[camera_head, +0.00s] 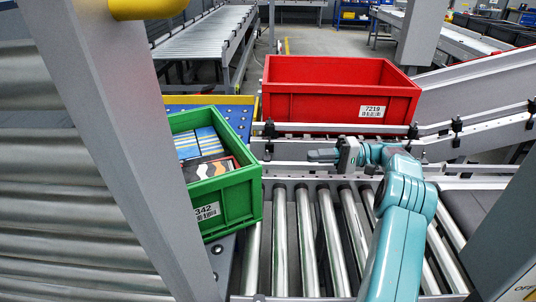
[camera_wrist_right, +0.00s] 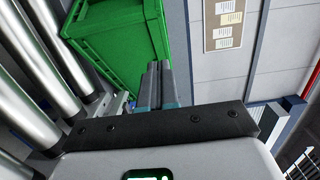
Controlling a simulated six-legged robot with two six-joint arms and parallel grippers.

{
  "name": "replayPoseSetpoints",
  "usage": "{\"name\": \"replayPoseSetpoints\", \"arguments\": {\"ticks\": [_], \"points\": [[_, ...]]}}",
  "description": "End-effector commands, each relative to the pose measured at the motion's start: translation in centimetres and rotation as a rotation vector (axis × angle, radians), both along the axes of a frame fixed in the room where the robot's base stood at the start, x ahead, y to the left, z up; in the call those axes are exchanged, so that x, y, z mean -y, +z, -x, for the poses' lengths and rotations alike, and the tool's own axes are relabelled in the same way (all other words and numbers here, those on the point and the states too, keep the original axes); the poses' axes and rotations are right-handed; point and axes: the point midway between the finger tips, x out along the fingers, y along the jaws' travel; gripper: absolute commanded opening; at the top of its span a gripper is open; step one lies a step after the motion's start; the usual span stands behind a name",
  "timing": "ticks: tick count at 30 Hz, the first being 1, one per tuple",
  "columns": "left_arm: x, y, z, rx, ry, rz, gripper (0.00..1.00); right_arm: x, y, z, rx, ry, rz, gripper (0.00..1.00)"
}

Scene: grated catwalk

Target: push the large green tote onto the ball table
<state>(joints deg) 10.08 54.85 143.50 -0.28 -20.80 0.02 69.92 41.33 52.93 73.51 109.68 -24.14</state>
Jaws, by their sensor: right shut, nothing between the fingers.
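The large green tote (camera_head: 238,200) stands at the left of the head view, behind a grey post that hides its left part. It holds several boxes and has a white label ending in 342. The blue ball table (camera_head: 228,113) shows behind the tote and below it; the tote appears to sit over it, beside the roller ends. My right gripper (camera_head: 312,156) is shut and empty, to the right of the tote with a gap between them. In the right wrist view the shut fingers (camera_wrist_right: 156,82) point toward the green tote (camera_wrist_right: 115,38). My left gripper is not in view.
A red tote (camera_head: 325,105) labelled 7219 stands behind the rail. Bare metal rollers (camera_head: 305,240) lie right of the green tote. The grey post (camera_head: 115,140) crosses the left side. More rollers (camera_head: 60,215) lie left of it. A board with papers shows in the wrist view (camera_wrist_right: 227,22).

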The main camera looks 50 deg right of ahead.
Motion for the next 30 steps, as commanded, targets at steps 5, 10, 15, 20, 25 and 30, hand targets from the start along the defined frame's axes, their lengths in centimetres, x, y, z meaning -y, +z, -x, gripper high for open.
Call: {"name": "replayPoseSetpoints", "arguments": {"ticks": [5, 10, 15, 20, 25, 30], "points": [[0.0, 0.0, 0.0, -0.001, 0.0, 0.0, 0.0, -0.8, 0.0, -0.1, 0.015, -0.001, 0.001, 0.0], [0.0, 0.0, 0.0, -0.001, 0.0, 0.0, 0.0, -3.3, 0.1, -2.1, 0.014, 0.001, 0.002, 0.0], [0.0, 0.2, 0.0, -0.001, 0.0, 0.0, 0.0, -5.9, 0.0, -4.8, 0.012, 0.0, 0.001, 0.0], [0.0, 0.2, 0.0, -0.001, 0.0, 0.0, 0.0, -8.2, 0.0, -6.1, 0.011, -0.002, 0.001, 0.0], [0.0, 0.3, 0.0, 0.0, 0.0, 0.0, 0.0, -10.0, 0.0, -6.3, 0.011, -0.002, 0.002, 0.0], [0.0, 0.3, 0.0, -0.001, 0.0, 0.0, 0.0, -10.7, -0.1, -6.4, 0.011, -0.004, 0.002, 0.0]]}}
